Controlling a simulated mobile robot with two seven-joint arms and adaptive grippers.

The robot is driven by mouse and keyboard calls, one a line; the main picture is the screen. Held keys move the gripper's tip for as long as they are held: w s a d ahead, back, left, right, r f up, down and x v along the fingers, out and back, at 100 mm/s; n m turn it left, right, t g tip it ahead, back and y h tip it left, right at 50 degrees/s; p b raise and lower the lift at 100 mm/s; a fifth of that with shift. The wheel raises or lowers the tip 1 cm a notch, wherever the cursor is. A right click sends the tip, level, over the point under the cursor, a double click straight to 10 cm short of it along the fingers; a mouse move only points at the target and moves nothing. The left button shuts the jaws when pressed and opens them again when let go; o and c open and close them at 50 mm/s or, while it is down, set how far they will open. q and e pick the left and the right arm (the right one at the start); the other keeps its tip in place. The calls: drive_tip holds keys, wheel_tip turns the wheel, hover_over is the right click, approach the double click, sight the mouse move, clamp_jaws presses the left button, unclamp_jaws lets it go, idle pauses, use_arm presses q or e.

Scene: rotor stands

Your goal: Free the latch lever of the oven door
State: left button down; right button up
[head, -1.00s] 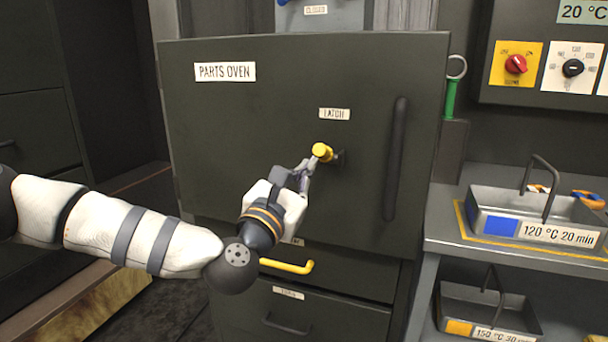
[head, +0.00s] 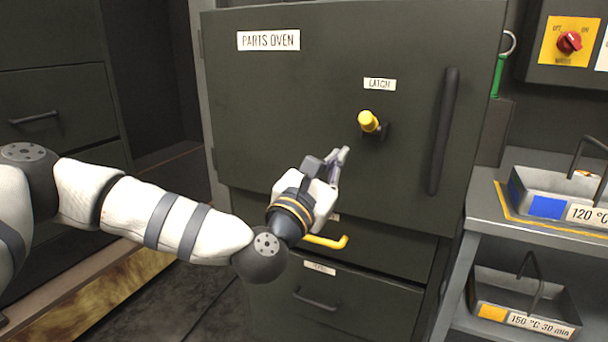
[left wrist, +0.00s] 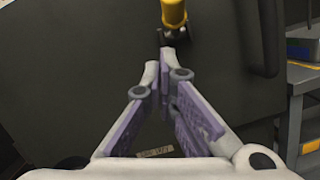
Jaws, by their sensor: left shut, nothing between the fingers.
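The oven door (head: 300,150) is a large dark panel marked PARTS OVEN, and it looks shut. Its latch lever (head: 369,121) has a yellow grip on a dark pivot, under the LATCH label (head: 380,84). My left gripper (head: 341,158) is shut and empty, below and left of the lever and apart from it. In the left wrist view, the left gripper's tips (left wrist: 158,72) are together, and the yellow lever (left wrist: 174,14) stands beyond them at the top edge, partly cut off. My right gripper is not in view.
A dark vertical door handle (head: 443,130) is right of the lever. Below the door are a yellow handle (head: 328,241) and a drawer (head: 335,300). A shelf with trays (head: 545,206) stands at the right. A control panel (head: 570,45) is at upper right.

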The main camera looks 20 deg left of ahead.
use_arm(q)
drive_tip(key=s+r, duration=0.2)
drive_tip(key=s, duration=0.6)
drive_tip(key=shift+s+a+r+p, duration=0.3)
drive_tip(key=shift+a, duration=0.05)
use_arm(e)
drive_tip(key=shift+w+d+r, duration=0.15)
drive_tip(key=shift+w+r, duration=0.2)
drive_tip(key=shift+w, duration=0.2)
